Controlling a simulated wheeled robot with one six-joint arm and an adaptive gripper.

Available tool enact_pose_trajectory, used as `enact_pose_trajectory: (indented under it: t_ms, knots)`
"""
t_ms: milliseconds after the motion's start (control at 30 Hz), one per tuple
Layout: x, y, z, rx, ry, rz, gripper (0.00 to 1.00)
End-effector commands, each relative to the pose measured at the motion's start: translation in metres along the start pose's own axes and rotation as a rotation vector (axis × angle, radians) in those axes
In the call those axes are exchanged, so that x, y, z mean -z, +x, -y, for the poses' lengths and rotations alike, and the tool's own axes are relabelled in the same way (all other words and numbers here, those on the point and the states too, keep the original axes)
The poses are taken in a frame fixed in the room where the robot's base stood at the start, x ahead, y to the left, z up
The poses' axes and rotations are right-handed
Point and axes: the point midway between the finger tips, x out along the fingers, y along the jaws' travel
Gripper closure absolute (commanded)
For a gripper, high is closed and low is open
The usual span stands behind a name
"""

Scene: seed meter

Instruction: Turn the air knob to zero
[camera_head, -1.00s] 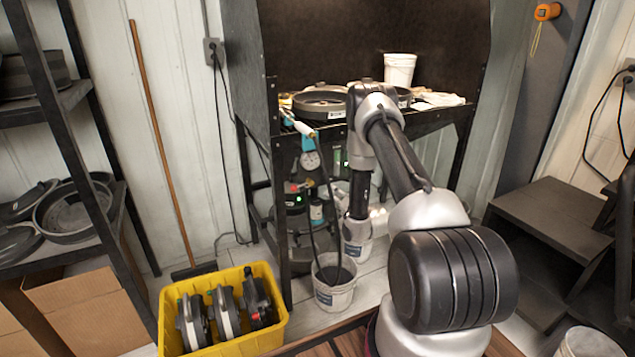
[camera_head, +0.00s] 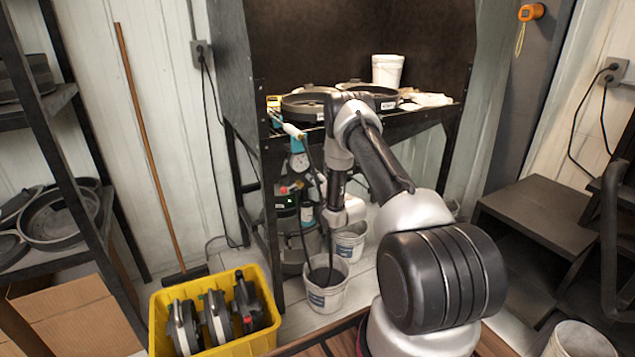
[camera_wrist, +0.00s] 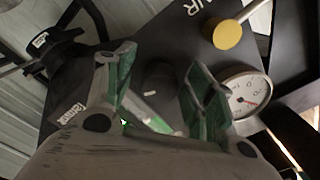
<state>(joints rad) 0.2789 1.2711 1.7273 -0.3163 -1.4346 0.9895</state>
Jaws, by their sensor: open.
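In the wrist view a dark, round, knob-like part (camera_wrist: 158,80) sits on the dark panel (camera_wrist: 165,35) between my fingertips. It is in shadow, and its pointer or setting cannot be read. The lettering "AIR" (camera_wrist: 200,8) shows, tilted, near the top. My gripper (camera_wrist: 160,68) is open, with one green-padded finger on each side of the dark part; contact cannot be told. A round white gauge (camera_wrist: 248,94) with a red needle is just right of the right finger. In the head view my gripper (camera_head: 338,213) is low, under the bench, and its fingers are unclear.
A brass-coloured round fitting (camera_wrist: 228,34) and a black knob (camera_wrist: 52,48) flank the panel area. Buckets (camera_head: 326,296) stand below, and a yellow crate (camera_head: 270,342) is at front left.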

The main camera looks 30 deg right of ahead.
Motion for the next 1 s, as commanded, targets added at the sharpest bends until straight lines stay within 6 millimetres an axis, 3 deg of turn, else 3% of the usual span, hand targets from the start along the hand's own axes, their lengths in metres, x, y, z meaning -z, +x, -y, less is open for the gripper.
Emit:
enact_pose_trajectory:
  t_ms: [67, 333, 667, 1000]
  knots:
    - [0.0, -0.0002, -0.0001, 0.0, 0.0, 0.0, 0.45]
    - [0.0, -0.0004, -0.0001, 0.0, 0.0, 0.0, 0.91]
    - [0.0001, -0.0006, -0.0004, -0.001, -0.035, 0.0, 0.91]
    - [0.0002, -0.0008, -0.0013, -0.001, -0.251, 0.0, 0.91]
